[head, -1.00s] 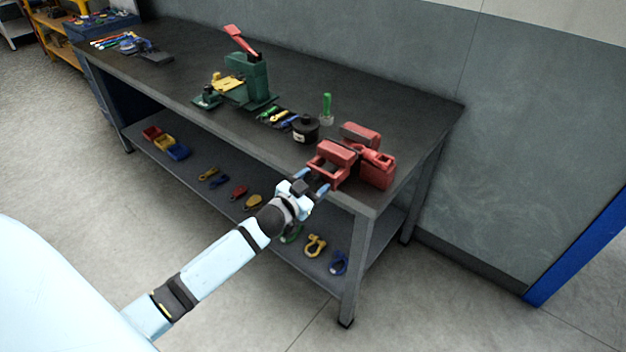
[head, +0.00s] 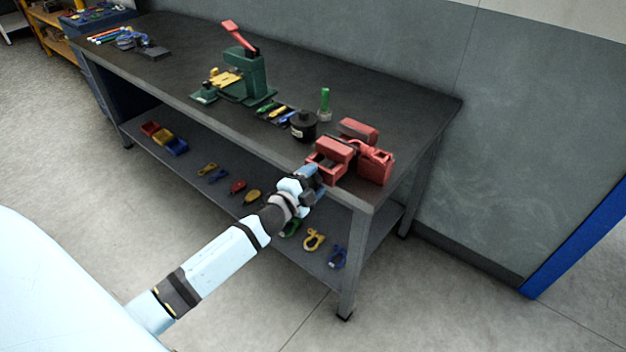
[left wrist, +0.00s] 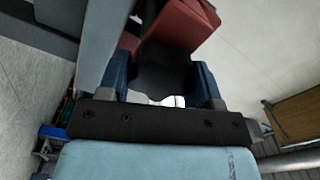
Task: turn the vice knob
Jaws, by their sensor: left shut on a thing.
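The red vice (head: 333,160) is mounted at the near right corner of the dark workbench (head: 400,107). My left gripper (head: 317,177) is at the vice's front, just off the bench's front edge. In the left wrist view, my left gripper (left wrist: 162,85) has its two blue fingers on either side of a dark knob (left wrist: 165,78), shut on it. The red vice body (left wrist: 183,24) shows just beyond the knob. In the head view the knob is hidden by the gripper. My right gripper is in neither view.
A green press (head: 245,75) with a red lever is farther left. Shackles lie on the lower shelf (head: 270,229) under my arm.

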